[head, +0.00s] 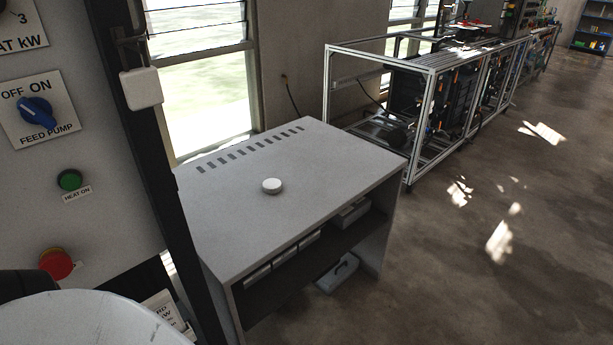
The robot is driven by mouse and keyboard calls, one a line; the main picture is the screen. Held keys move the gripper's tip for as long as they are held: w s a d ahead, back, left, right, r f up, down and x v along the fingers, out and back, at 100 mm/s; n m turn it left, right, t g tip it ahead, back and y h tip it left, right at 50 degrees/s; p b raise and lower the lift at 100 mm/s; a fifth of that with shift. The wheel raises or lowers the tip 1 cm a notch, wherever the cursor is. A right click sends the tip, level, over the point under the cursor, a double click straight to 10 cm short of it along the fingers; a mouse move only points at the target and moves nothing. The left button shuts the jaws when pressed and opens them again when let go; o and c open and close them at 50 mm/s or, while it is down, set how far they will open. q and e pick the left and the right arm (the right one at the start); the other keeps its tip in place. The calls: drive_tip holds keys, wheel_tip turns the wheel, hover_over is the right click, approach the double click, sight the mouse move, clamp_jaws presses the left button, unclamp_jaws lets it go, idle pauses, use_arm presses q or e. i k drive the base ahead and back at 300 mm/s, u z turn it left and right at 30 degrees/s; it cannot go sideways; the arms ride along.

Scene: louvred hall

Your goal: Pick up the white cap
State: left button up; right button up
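The white cap (272,186) is a small round disc. It lies flat on the grey top of a cabinet (235,222), near the middle of that top, with nothing touching it. Neither of my grippers shows in the head view, so their state is hidden.
A control panel (95,120) with a blue knob (35,110), a green button (70,180) and a red button (56,263) stands at the left. Slots mark the cabinet's back edge. A metal-framed rig (420,120) stands behind. The floor (480,270) at right is clear.

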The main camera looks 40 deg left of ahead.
sight(271, 185)
drive_tip(key=z, duration=0.1)
drive_tip(key=i, duration=1.45)
drive_tip(key=u, duration=0.45)
